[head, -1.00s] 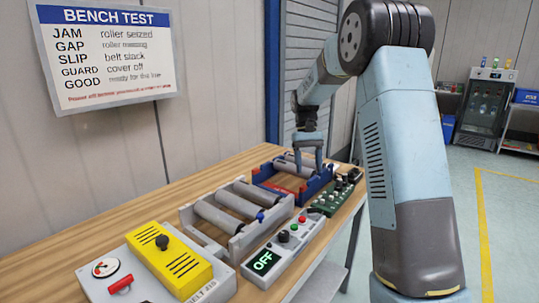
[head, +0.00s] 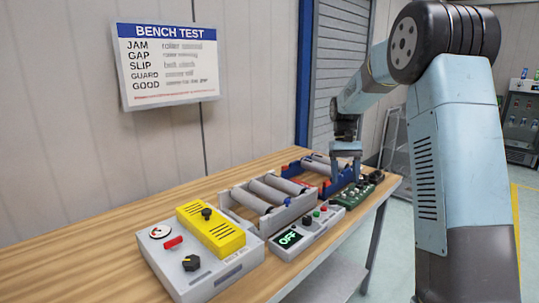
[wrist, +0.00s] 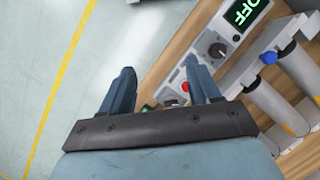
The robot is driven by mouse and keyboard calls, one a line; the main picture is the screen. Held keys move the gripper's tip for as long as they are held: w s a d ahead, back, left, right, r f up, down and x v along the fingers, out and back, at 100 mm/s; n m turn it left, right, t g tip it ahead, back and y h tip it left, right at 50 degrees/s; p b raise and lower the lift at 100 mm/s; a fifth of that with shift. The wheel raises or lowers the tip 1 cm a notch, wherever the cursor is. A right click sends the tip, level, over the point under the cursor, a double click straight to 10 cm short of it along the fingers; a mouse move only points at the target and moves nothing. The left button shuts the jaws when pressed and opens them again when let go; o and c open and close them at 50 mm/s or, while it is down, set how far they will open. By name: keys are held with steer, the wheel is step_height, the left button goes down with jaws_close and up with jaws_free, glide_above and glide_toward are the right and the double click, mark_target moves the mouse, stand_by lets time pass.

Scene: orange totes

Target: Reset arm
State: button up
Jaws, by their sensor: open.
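My arm reaches from the right over the far end of the wooden bench. My gripper (head: 346,165) points down near the blue roller frame (head: 312,168) and the green circuit board (head: 356,192). In the wrist view my gripper (wrist: 160,90) shows two blue fingers spread apart with nothing between them. Beyond the fingers are the floor and the bench edge, with the OFF control box (wrist: 222,45) to the right. Whether the fingers touch anything is not clear.
On the bench (head: 75,245) stand a grey roller unit (head: 250,203), the control box (head: 300,236) and a panel with a yellow cover (head: 210,230). A sign (head: 168,66) hangs on the wall. The bench's left part is clear.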

steer(key=s+r+t, duration=0.2)
steer(key=s+r, duration=0.3)
steer(key=s, duration=0.3)
steer(key=s+r+t, duration=0.3)
steer(key=s+r, duration=0.3)
steer(key=s, duration=0.2)
steer(key=s+f+t, duration=0.1)
steer(key=s+t, duration=0.3)
steer(key=s, duration=1.4)
steer(key=shift+a+f+t, duration=0.2)
steer(key=shift+a+t, duration=0.1)
steer(key=shift+t, duration=0.1)
steer(key=shift+s, duration=0.1)
